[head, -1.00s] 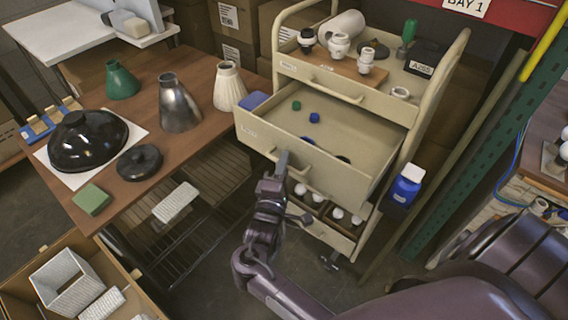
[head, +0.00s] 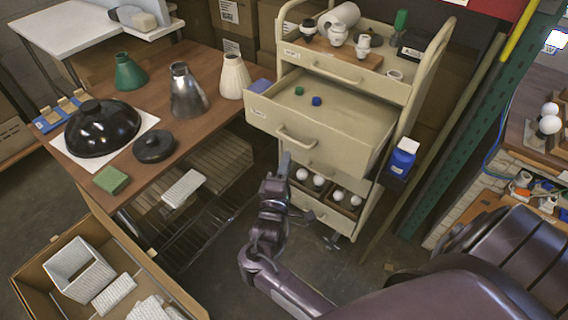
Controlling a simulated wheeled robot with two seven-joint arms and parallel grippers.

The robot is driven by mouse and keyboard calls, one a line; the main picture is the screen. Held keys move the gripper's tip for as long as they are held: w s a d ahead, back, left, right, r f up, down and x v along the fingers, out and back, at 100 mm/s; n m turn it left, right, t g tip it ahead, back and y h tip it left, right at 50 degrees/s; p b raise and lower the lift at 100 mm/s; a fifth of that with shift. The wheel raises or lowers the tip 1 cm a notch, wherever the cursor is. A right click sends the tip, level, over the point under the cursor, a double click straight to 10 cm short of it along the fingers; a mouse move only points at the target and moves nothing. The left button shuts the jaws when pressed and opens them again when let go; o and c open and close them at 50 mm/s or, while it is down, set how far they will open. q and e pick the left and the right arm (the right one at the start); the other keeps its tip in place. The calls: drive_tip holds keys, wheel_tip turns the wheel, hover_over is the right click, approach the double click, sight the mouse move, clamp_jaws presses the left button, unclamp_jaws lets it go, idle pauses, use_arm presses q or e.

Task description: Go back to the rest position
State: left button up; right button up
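My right arm (head: 290,290) comes in from the lower right. Its gripper (head: 285,162) points up the picture, just in front of and below the cart's pulled-out drawer (head: 340,162) and its handle (head: 296,138). The gripper appears apart from the handle and nothing shows in it. Its fingers are seen edge-on, so their opening cannot be made out. My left gripper is not in view.
The beige cart (head: 395,88) stands ahead, with white bulbs in an open lower drawer (head: 328,198). A wooden table (head: 205,55) with lampshades is at left. A cardboard box (head: 60,290) is at lower left. A green post (head: 460,130) stands right.

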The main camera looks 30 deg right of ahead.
drive_tip(key=s+a+f+g+y, duration=0.1)
drive_tip(key=s+a+f+y, duration=0.15)
drive_tip(key=f, duration=0.85)
drive_tip(key=s+a+f+m+g+y, duration=0.15)
drive_tip(key=s+f+y, duration=0.25)
drive_tip(key=f, duration=0.6)
drive_tip(key=s+a+f+g+y, duration=0.1)
drive_tip(key=s+f+g+y, duration=0.15)
drive_tip(key=f, duration=0.85)
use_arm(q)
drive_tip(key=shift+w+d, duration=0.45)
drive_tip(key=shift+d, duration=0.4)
use_arm(e)
drive_tip(key=s+f+m+g+y, duration=0.1)
drive_tip(key=s+f, duration=0.4)
drive_tip(key=s, duration=0.5)
drive_tip(key=s+f+m+g+y, duration=0.2)
drive_tip(key=s+f, duration=0.4)
drive_tip(key=s, duration=0.5)
drive_tip(key=s+f+m+g+y, duration=0.1)
drive_tip(key=s+f+m+g, duration=0.2)
drive_tip(key=s, duration=0.7)
wheel_tip(320, 180, down, 3)
drive_tip(key=shift+s+a+r+g+y, duration=0.15)
drive_tip(key=shift+s+g+y, duration=0.25)
drive_tip(key=shift+g, duration=0.8)
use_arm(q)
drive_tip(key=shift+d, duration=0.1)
use_arm(e)
drive_tip(key=shift+w, duration=0.1)
